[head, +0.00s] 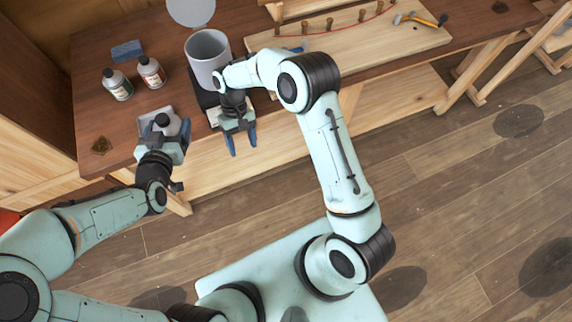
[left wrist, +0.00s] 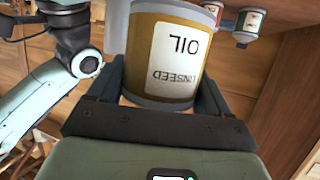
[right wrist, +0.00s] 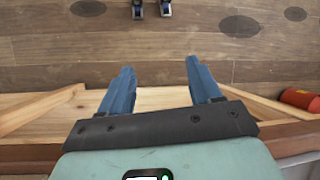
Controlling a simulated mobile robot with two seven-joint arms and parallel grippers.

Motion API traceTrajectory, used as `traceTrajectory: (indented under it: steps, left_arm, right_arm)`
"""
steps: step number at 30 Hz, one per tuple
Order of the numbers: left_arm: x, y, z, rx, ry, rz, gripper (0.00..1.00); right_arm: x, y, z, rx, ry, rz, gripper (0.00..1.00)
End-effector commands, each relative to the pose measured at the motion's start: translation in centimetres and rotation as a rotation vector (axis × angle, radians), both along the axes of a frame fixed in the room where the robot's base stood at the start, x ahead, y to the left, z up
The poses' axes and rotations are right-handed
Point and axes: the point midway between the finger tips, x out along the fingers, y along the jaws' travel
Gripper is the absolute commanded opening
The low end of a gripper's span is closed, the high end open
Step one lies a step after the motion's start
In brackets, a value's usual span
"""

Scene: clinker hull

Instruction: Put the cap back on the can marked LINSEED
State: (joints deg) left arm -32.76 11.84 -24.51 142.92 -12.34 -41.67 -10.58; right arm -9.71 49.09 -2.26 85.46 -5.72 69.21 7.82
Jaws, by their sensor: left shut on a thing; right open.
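The can marked LINSEED (left wrist: 172,55) fills the middle of the left wrist view, a yellow-brown cylinder with a white label reading upside down. My left gripper (head: 172,136) is shut on it, with a blue finger on each side. In the head view the can's grey top (head: 172,126) shows, with a dark round spot that I cannot tell as cap or opening. My right gripper (head: 240,139) is open and empty, pointing down just off the bench's front edge; its two spread blue fingers show in the right wrist view (right wrist: 160,90). I cannot pick out a loose cap.
A pale tray (head: 143,124) lies by the can. Two dark-capped bottles (head: 118,86) (head: 151,73), a blue block (head: 127,50) and a large grey pot (head: 208,48) stand farther back on the bench (head: 92,60). A board with pegs (head: 345,45) and a hammer (head: 420,20) lie right.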

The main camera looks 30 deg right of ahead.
Motion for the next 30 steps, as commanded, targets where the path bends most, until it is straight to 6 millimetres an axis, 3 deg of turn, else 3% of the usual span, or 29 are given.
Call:
traceTrajectory:
  steps: [1,6,9,15,24,30]
  left_arm:
    - [0.1,0.0,0.1,-0.002,-0.004,0.0,0.0]
    - [0.1,0.0,0.1,-0.002,-0.004,0.0,0.0]
    - [0.1,0.0,0.1,-0.002,-0.004,0.0,0.0]
    - [0.1,0.0,0.1,-0.002,-0.004,0.0,0.0]
    - [0.1,0.0,0.1,-0.002,-0.004,0.0,0.0]
    - [0.1,0.0,0.1,-0.002,-0.004,0.0,0.0]
  right_arm:
    - [-1.0,-0.5,-2.3,0.015,-0.005,-0.027,0.63]
    - [-4.3,-1.5,-9.0,0.063,-0.066,-0.123,0.63]
    - [-6.7,-2.1,-12.1,0.083,-0.105,-0.184,0.63]
    - [-12.1,-3.1,-16.4,0.099,-0.185,-0.313,0.63]
    - [-18.9,-4.3,-18.2,0.076,-0.29,-0.466,0.63]
    - [-20.4,-4.7,-18.1,0.062,-0.323,-0.504,0.63]
